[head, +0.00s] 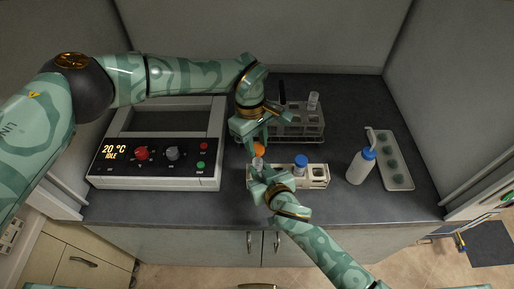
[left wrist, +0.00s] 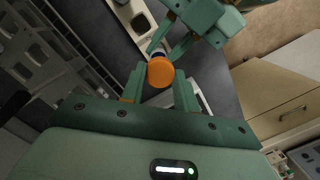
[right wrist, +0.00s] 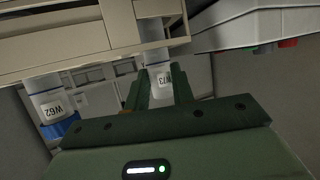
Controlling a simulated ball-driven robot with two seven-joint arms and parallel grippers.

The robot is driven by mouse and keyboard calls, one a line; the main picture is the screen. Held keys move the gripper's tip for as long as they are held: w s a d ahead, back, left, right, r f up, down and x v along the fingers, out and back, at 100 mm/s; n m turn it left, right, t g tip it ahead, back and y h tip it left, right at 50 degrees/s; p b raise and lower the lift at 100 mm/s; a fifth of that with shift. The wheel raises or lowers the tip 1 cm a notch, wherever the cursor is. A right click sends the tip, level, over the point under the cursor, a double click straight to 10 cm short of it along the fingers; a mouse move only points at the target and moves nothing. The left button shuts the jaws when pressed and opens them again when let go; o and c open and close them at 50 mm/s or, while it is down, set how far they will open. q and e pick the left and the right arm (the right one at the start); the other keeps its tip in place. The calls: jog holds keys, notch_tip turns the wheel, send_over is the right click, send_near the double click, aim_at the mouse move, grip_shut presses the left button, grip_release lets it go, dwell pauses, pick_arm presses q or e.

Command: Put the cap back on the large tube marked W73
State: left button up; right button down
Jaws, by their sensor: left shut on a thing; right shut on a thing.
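The large tube W73 (right wrist: 162,84) stands in the beige rack and shows its label in the right wrist view. My right gripper (right wrist: 162,92) is shut on it; in the head view this gripper (head: 258,173) is at the rack's left end. An orange cap (left wrist: 160,72) is between the fingers of my left gripper (left wrist: 160,82), which is shut on it. In the head view the cap (head: 258,149) is over the tube's top (head: 257,163). The cap's underside is hidden, so I cannot tell whether it touches the tube's mouth.
Another tube, W62 (right wrist: 50,105), with a blue cap (head: 301,159), stands in the same rack (head: 319,171). The instrument (head: 155,165) is left; a wash bottle (head: 360,166) and tray (head: 398,178) are right.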

pick_arm(q)
jog(key=shift+f, duration=1.1)
jog(key=shift+f, duration=0.85)
jog(key=shift+f, duration=0.6)
jog(key=m, duration=0.6)
jog(key=shift+d+y, duration=0.1)
jog(key=shift+y, duration=0.3)
jog(key=m, duration=0.4)
jog(key=shift+g+y, duration=0.3)
